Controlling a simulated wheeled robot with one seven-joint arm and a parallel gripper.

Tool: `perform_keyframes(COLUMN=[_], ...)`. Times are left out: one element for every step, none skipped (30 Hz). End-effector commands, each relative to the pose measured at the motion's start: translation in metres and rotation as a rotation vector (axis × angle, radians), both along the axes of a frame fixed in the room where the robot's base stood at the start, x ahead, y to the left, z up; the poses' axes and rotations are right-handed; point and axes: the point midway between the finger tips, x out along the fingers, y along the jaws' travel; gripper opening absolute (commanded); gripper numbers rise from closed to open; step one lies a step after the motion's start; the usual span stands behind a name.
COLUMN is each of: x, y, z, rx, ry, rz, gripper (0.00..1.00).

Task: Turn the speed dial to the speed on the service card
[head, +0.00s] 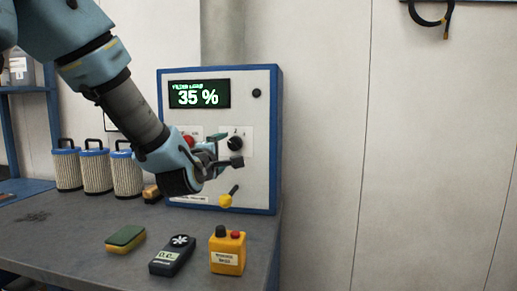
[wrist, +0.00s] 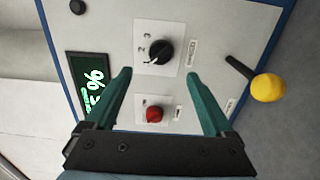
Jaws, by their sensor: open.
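The speed dial is a black knob (wrist: 161,51) on a white plate marked with small numerals. It sits on the front of a blue-edged control cabinet (head: 276,130), and the black dial also shows in the head view (head: 235,143). Its exact setting is too small to read surely. My gripper (wrist: 158,74) is open and empty in front of the panel. Its green fingers point toward the dial, one on each side in the picture, apart from it. In the head view my gripper (head: 228,149) is just before the dial. I cannot make out a service card.
A red knob (wrist: 154,114) is beside the dial, between my fingers in the wrist view. A yellow-tipped lever (head: 227,199) is below. The display (head: 199,94) reads 35 %. A sponge (head: 126,239), handheld meter (head: 172,255) and yellow button box (head: 228,252) lie on the bench.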

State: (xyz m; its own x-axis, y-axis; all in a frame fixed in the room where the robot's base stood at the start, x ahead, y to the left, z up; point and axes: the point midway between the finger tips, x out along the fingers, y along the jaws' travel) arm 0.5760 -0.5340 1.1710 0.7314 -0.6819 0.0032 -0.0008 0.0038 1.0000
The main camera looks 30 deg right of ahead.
Motion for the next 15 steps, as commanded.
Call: perform_keyframes(x=[0.003,0.005,0.009,0.012,0.015,0.019,0.023,0.027,0.033,0.037,0.041,0.046,0.050,0.053,0.058], y=[-0.003,-0.005,-0.008,-0.011,-0.014,-0.018,-0.022,-0.026,-0.031,-0.034,-0.038,-0.043,-0.047,-0.050,-0.053], z=[0.001,0.001,0.001,0.001,0.001,0.001,0.002,0.002,0.002,0.002,0.001,0.002,0.002,0.002,0.001], rx=[-0.002,-0.002,-0.002,-0.002,-0.001,-0.002,0.000,-0.001,-0.001,0.001,0.001,0.000,0.001,0.002,0.003], ry=[0.002,0.003,0.003,0.003,0.004,0.004,0.004,0.004,0.005,0.004,0.004,0.004,0.004,0.004,0.004], rz=[0.000,0.000,0.000,0.000,0.000,0.000,-0.001,-0.001,-0.001,0.000,0.000,0.000,-0.001,0.000,0.000], gripper=[0.88,0.88,0.88,0.88,0.88,0.88,0.88,0.88,0.88,0.88,0.88,0.88,0.88,0.88,0.88])
